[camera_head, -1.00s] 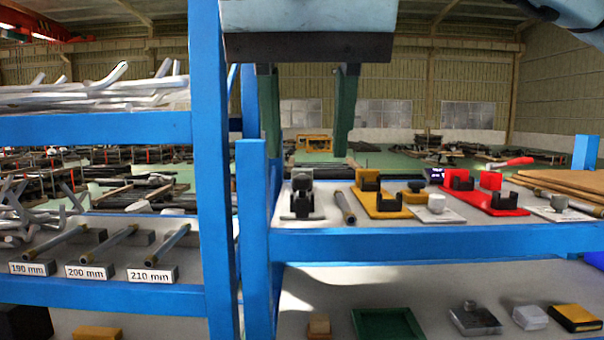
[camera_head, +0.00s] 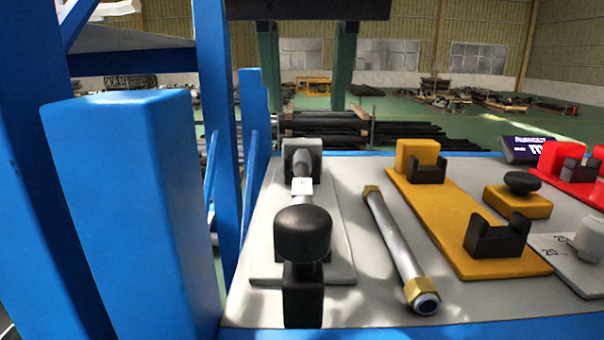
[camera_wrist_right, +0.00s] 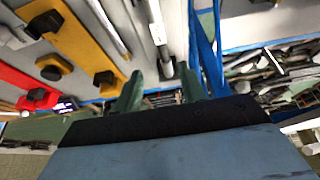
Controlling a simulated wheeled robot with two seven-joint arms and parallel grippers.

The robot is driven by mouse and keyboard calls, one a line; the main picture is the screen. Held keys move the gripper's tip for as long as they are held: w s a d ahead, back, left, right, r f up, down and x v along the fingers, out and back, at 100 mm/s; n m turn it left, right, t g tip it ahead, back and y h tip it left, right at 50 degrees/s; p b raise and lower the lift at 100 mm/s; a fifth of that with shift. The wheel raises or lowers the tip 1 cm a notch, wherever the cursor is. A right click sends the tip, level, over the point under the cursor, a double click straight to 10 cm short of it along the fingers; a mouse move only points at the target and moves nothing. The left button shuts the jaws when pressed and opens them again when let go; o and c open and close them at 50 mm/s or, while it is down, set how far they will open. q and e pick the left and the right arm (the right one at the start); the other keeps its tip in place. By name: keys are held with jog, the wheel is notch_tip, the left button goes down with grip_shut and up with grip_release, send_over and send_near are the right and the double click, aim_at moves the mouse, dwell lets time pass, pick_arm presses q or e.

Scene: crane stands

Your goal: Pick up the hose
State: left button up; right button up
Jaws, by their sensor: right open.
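The hose (camera_head: 396,245) is a silver tube with a brass hex fitting at each end. It lies slanted on the grey shelf top in the head view, between a grey-and-black clamp device and a yellow fixture plate. It also shows in the right wrist view (camera_wrist_right: 108,27). My right gripper (camera_head: 305,102) hangs at the top of the head view, beyond the shelf's items, with its two green fingers apart and nothing between them. In the right wrist view the gripper (camera_wrist_right: 160,74) is apart from the hose, which lies to the left of its fingers. My left gripper is not in view.
The clamp device (camera_head: 302,235) stands left of the hose. The yellow fixture plate (camera_head: 450,225) with black cradles is on its right. A yellow block with a black knob (camera_head: 518,195) and a red fixture (camera_head: 570,165) are farther right. Blue posts (camera_head: 130,215) rise at the left.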

aim_at(302, 176)
jog(key=x, duration=1)
jog(key=shift+w+a, duration=0.1)
jog(key=shift+a, duration=0.1)
grip_shut()
